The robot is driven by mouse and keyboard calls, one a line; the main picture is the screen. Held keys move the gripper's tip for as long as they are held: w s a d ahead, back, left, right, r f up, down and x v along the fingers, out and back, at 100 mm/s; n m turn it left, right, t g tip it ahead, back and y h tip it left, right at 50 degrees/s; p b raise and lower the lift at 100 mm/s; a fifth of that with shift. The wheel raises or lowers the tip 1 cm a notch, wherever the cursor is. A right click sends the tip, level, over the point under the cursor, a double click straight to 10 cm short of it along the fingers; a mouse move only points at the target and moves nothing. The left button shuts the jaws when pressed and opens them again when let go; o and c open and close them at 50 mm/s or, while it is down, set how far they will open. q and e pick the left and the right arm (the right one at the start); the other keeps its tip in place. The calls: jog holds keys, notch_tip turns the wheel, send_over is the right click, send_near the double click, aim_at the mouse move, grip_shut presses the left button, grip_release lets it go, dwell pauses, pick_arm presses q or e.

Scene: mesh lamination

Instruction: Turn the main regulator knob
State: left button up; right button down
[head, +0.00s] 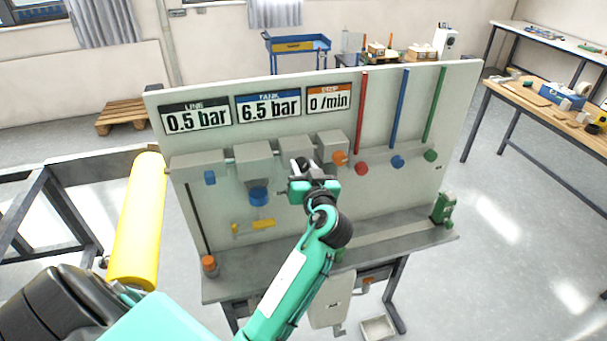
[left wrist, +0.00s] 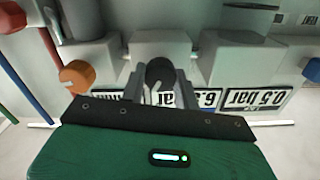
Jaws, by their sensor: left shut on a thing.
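The panel (head: 405,185) stands upright at the back of a grey bench. My left gripper (head: 302,172) is at the panel's middle, in front of a grey box (head: 297,150). In the left wrist view its two fingers (left wrist: 161,88) are on either side of a dark round knob (left wrist: 160,70), shut on it. The gripper hides most of this knob in the head view. I see no label naming it as the main regulator. Displays read LINE 0.5 bar (head: 195,118), TANK 6.5 bar (head: 268,106) and 0 /min (head: 329,98). My right gripper is not in view.
An orange knob (head: 340,158) sits close right of the gripper, then red (head: 361,168), blue (head: 397,161) and green (head: 430,155) knobs. A blue cylinder (head: 259,196) and a yellow lever (head: 262,224) are to its left.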

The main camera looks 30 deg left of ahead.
pick_arm(q)
jog(key=m, duration=0.3)
jog(key=shift+m, duration=0.4)
jog(key=m+p, duration=0.1)
jog(key=m, duration=0.3)
jog(key=shift+m+p, duration=0.3)
jog(key=m+p, duration=0.3)
jog(key=m, duration=0.3)
jog(key=shift+f+m+p, duration=0.15)
jog(key=shift+m+p, duration=0.35)
jog(key=shift+m, duration=1.2)
jog(key=o, duration=1)
